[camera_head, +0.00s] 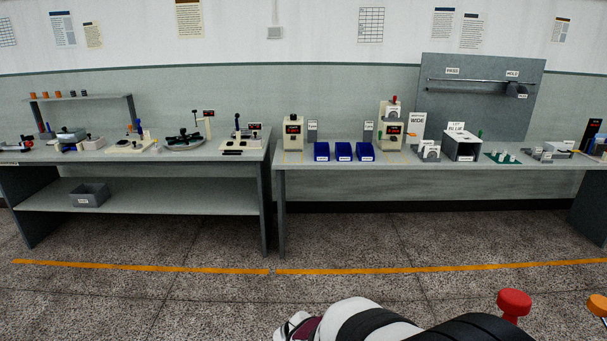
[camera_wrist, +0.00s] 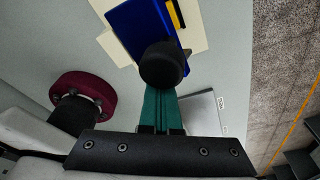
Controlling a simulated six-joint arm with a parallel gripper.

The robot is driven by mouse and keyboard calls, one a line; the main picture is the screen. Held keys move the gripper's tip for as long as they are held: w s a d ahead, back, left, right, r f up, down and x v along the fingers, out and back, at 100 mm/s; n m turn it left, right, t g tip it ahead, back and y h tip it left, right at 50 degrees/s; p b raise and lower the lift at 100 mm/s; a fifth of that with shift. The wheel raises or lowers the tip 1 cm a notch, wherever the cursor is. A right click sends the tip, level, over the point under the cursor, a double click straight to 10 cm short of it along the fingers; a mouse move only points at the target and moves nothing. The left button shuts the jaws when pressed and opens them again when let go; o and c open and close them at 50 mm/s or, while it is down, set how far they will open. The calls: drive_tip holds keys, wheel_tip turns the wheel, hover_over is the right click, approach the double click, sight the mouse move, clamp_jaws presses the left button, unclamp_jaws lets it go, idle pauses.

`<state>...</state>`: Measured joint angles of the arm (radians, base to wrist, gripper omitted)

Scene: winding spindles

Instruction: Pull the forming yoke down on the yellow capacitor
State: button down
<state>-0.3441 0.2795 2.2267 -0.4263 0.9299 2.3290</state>
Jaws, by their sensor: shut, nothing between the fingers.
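In the wrist view my gripper (camera_wrist: 160,92) shows as two green fingers close together, shut with nothing between them. Their tips are at a round black knob (camera_wrist: 162,65), which covers them in part. I cannot tell whether they touch it. Behind the knob is a blue block (camera_wrist: 135,25) on a cream plate (camera_wrist: 113,47). A narrow yellow piece with black beside it (camera_wrist: 176,14) lies along the block's upper right edge. I cannot tell whether this piece is the yellow capacitor, and no forming yoke can be made out for sure. The head view does not show my gripper.
A light grey plate (camera_wrist: 201,115) with small labels lies right of the fingers, near the bench edge. In the head view, left (camera_head: 150,207) and right (camera_head: 350,162) benches carry several small stations. Blue bins (camera_head: 343,151) stand on the right bench. The floor in front is clear.

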drive_tip(key=shift+w+f, duration=0.4)
drive_tip(key=shift+w+f, duration=0.45)
drive_tip(key=shift+f, duration=0.05)
